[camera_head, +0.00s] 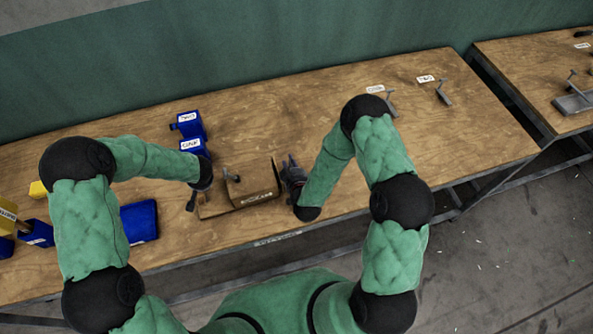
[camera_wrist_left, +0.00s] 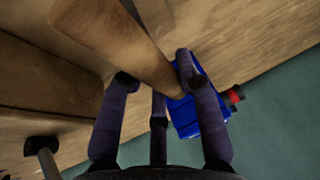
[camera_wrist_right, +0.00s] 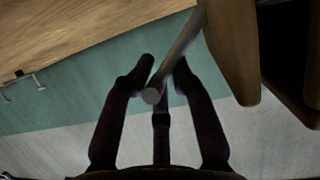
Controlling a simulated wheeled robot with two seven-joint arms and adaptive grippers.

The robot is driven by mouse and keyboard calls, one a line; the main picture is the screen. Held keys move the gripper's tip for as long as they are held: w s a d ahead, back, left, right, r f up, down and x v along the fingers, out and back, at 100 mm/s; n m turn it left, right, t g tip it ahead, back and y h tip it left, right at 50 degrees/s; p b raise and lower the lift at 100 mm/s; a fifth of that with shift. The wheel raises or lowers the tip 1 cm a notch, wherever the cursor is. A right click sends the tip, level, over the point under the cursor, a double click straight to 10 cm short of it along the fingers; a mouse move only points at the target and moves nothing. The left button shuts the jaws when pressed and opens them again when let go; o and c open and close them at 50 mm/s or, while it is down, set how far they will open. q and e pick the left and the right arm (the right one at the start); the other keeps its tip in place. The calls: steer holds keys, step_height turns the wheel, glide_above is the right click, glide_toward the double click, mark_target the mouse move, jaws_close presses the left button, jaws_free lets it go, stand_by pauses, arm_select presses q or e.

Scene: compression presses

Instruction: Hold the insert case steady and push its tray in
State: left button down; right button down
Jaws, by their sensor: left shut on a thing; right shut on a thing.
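My right gripper (camera_head: 293,178) is at the case's right side. In the right wrist view its fingers (camera_wrist_right: 163,66) are shut on a grey metal rod (camera_wrist_right: 178,48) beside the wooden case (camera_wrist_right: 233,45).
Blue labelled blocks (camera_head: 189,124) stand behind the left gripper, and a blue bin (camera_head: 139,222) lies to the left. Small metal brackets (camera_head: 444,92) are at the back right. The table right of the right arm is clear.

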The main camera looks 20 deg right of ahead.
arm_select(q)
steer(key=shift+d, duration=0.1)
arm_select(e)
steer(key=shift+s+a, duration=0.1)
steer(key=shift+a, duration=0.25)
steer(key=c, duration=0.9)
jaws_free()
steer(key=shift+c, duration=0.2)
steer(key=v, duration=1.2)
steer(key=shift+d, duration=0.1)
arm_select(q)
steer(key=c, duration=0.8)
jaws_free()
steer(key=shift+r, duration=0.1)
